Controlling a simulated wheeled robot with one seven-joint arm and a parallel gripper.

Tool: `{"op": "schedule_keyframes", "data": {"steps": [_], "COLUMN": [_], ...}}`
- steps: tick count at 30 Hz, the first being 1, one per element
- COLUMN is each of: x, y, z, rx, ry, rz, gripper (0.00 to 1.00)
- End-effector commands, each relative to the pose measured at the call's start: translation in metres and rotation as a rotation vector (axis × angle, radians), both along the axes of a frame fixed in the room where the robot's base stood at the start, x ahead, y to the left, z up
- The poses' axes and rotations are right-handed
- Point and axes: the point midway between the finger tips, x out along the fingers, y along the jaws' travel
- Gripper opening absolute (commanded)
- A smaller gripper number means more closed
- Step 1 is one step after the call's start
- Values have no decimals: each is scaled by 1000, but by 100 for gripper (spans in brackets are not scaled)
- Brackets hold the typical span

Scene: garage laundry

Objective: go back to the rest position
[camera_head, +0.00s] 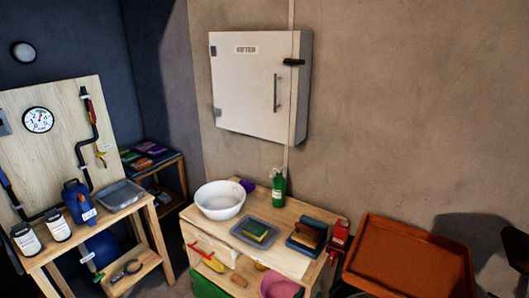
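My gripper is not in view. A dark shape at the right edge is cut off, and I cannot tell what it is. No object of the task stands out in the head view.
A wooden cabinet (190,217) carries a white bowl (220,199), a green bottle (278,188) and a grey tray (245,239) with a sponge. An orange tray (408,255) stands right. A workbench (42,256) stands left. A closed white wall cabinet (245,85) hangs above.

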Motion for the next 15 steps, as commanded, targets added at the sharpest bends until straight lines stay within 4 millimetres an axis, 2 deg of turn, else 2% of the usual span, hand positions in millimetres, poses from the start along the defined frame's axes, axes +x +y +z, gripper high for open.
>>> {"op": "schedule_keyframes", "data": {"steps": [1, 6, 15], "x": [-9, -36, -100], "y": [6, 27, 65], "z": [-16, -53, -101], "rx": [-9, -32, -40], "ry": [10, 10, -7], "rz": [28, 127, 279], "gripper": [28, 28, 28]}}
